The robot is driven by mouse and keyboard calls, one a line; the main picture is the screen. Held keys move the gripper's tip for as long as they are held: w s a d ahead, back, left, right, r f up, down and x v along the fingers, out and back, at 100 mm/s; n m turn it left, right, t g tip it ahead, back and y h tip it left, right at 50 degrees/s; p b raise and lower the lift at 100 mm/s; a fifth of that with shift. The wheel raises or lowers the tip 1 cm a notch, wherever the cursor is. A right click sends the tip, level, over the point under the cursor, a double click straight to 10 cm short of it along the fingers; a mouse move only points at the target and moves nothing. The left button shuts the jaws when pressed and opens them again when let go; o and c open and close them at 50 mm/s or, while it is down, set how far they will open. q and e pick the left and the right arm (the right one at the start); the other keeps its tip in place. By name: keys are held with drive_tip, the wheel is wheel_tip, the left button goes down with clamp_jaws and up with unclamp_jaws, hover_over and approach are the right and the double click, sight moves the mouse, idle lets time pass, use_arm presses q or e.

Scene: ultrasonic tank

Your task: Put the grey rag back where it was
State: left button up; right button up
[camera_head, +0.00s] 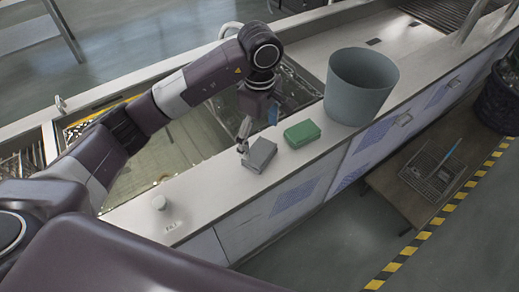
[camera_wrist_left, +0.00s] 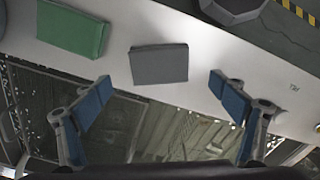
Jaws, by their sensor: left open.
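The grey rag (camera_head: 261,155) is a flat folded block lying on the white counter ledge beside the tank. It also shows in the left wrist view (camera_wrist_left: 159,64), ahead of my fingers. My left gripper (camera_head: 243,146) is at the rag's left edge in the head view. In the left wrist view my left gripper (camera_wrist_left: 158,92) has its blue-padded fingers spread wide, with nothing between them. The rag lies beyond the fingertips, roughly centred between them. I cannot tell from these frames whether a finger touches it. My right gripper is not in view.
A green folded cloth (camera_head: 301,134) lies beside the rag, and a grey-blue bucket (camera_head: 359,87) stands further along the ledge. A small pale cylinder (camera_head: 159,202) stands at the near end. The open tank (camera_head: 172,152) borders the ledge. A low wooden table (camera_head: 407,196) holds a wire basket.

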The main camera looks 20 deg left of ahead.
sight(259, 151)
use_arm(q)
wheel_tip(259, 151, up, 6)
drive_tip(key=shift+f+b, duration=0.15)
drive_tip(key=shift+b, duration=0.15)
idle(0.3)
